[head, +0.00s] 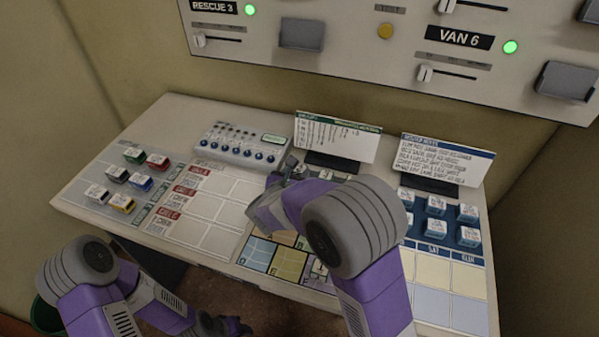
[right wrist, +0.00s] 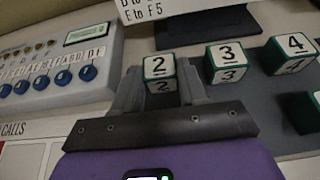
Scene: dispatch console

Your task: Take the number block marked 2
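The number block marked 2 (right wrist: 160,73) is a white-topped cube with green edges, at the left end of a row in the right wrist view. My right gripper (right wrist: 161,78) has one grey finger on each side of it, and no gap shows between fingers and block. The block still lines up with its row; whether it is off the surface cannot be told. In the head view my right gripper (head: 287,172) is over the back middle of the desk, and my own arm hides most of that area. My left gripper (head: 236,327) is low, in front of the desk; its fingers are too small to read.
Blocks marked 3 (right wrist: 226,62) and 4 (right wrist: 290,53) stand right of the 2. A panel with blue knobs (head: 240,143) is left of my right gripper. Two upright cards (head: 338,135) (head: 446,158) stand behind. Coloured blocks (head: 123,202) sit left, blue ones (head: 437,204) right.

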